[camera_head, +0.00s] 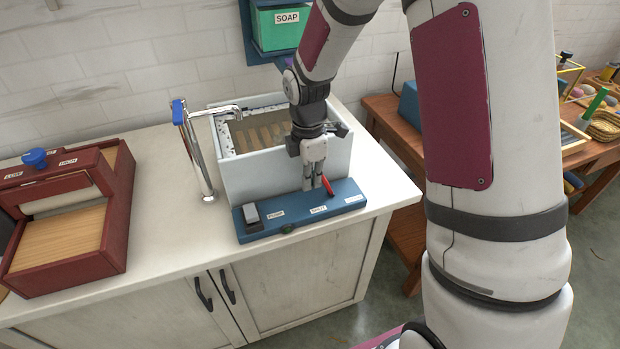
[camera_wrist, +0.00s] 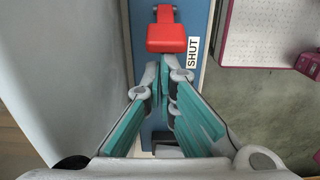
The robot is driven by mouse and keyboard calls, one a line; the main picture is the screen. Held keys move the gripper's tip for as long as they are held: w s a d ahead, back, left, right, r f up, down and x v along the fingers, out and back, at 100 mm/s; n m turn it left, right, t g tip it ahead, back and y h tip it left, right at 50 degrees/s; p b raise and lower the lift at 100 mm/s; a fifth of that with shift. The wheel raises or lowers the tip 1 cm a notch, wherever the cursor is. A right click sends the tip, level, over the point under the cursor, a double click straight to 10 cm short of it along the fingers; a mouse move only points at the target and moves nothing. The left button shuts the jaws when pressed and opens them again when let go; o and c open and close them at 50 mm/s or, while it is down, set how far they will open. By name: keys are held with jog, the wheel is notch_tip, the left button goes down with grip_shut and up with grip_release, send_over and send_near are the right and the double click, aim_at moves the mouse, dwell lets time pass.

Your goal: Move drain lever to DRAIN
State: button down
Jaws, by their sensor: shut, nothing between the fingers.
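The red drain lever (camera_head: 328,186) stands on the blue control panel (camera_head: 297,224) along the front of the sink. In the wrist view the red lever (camera_wrist: 166,36) is just beyond my fingertips, beside a label reading SHUT. My gripper (camera_head: 314,186) is shut and empty, pointing down at the panel just left of the lever. In the wrist view my gripper (camera_wrist: 163,66) has its fingertips together. A small gap or light contact with the lever cannot be told apart. The label at the panel's right end is too small to read.
The white sink (camera_head: 252,174) stands behind the panel, with a chrome tap (camera_head: 197,150) at its left. A grey switch (camera_head: 251,214) sits at the panel's left end. A dark red box press (camera_head: 65,220) is at left. The counter between is clear.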

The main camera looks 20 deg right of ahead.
aim_at(323, 177)
jog(key=d+y+p, duration=0.1)
jog(key=d+r+y+p, duration=0.1)
jog(key=y+p, duration=0.1)
jog(key=shift+s+r, duration=0.1)
jog(key=shift+r, duration=0.1)
jog(key=d+y+p, duration=0.2)
jog(key=y, duration=0.1)
jog(key=shift+r+p, duration=0.25)
jog(key=shift+p, duration=0.05)
jog(key=shift+a, duration=0.1)
jog(key=shift+r, duration=0.1)
jog(key=shift+r+p, duration=0.4)
jog(key=shift+r, duration=0.3)
